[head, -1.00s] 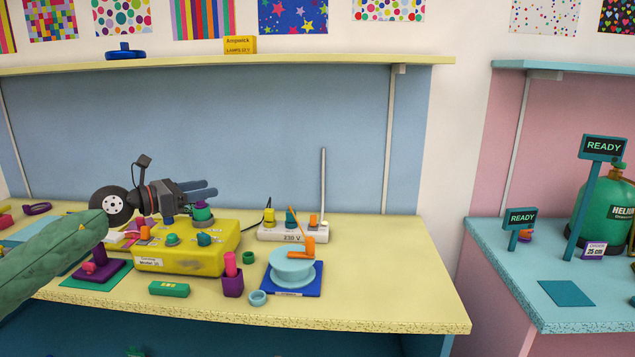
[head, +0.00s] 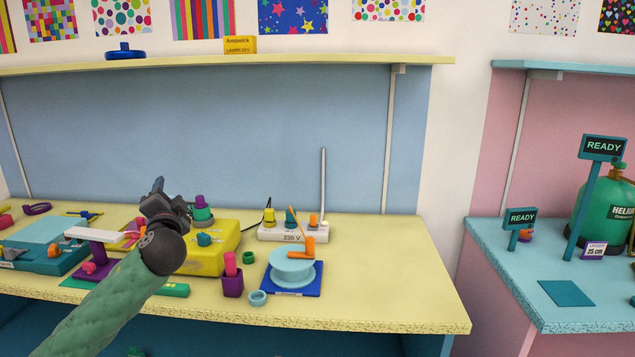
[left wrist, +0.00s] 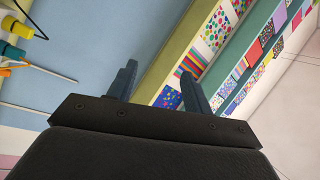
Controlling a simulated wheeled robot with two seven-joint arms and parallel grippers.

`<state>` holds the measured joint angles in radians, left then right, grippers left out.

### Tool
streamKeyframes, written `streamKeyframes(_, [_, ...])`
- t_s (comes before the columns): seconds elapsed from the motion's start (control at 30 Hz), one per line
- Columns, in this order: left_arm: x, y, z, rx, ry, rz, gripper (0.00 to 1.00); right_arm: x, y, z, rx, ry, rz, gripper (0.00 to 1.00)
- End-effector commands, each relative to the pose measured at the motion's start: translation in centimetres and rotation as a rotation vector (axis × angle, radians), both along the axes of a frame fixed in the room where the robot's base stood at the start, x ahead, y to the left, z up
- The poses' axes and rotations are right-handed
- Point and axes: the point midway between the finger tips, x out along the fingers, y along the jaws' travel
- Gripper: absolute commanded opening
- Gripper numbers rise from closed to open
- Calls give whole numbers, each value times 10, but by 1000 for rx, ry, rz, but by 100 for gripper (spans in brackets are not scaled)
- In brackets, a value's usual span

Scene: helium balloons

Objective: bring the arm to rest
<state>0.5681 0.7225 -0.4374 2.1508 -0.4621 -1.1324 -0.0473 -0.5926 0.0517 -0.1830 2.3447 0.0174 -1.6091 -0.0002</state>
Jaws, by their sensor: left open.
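My left arm (head: 110,305), in a green sleeve, comes in from the lower left of the head view. My left gripper (head: 158,186) is above the yellow bench, in front of the yellow box (head: 215,262), and hides part of it. In the left wrist view the two fingers of my left gripper (left wrist: 158,88) stand apart with nothing between them, so it is open and empty. The wrist view is tilted and shows the blue back wall and the shelf beyond the fingers. My right gripper is not in view.
The yellow bench (head: 400,270) carries a power strip (head: 292,234), a light blue spool on a blue base (head: 291,270), a purple cup (head: 232,285) and a teal device (head: 45,257). The bench's front right is clear. A teal counter (head: 500,262) with a helium tank (head: 606,215) stands at right.

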Motion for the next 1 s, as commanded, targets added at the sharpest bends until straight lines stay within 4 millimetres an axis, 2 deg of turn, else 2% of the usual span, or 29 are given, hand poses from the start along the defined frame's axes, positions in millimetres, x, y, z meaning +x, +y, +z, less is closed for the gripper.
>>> streamKeyframes(0.03, [-7, -5, -33, -88, 75, 9, 50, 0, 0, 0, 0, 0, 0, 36])
streamKeyframes(0.1, [-17, -10, -75, -199, 178, 29, 50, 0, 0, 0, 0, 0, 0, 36])
streamKeyframes(0.2, [-36, -23, -132, -328, 321, 48, 50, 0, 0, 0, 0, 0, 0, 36])
streamKeyframes(0.4, [-85, -54, -229, -516, 576, 64, 50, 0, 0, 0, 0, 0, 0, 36])
streamKeyframes(0.6, [-139, -88, -306, -656, 773, 48, 50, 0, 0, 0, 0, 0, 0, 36])
streamKeyframes(0.8, [-191, -119, -365, -778, 905, 21, 50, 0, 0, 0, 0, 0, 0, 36])
streamKeyframes(1.0, [-246, -140, -418, -884, 1011, 37, 50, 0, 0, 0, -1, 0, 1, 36])
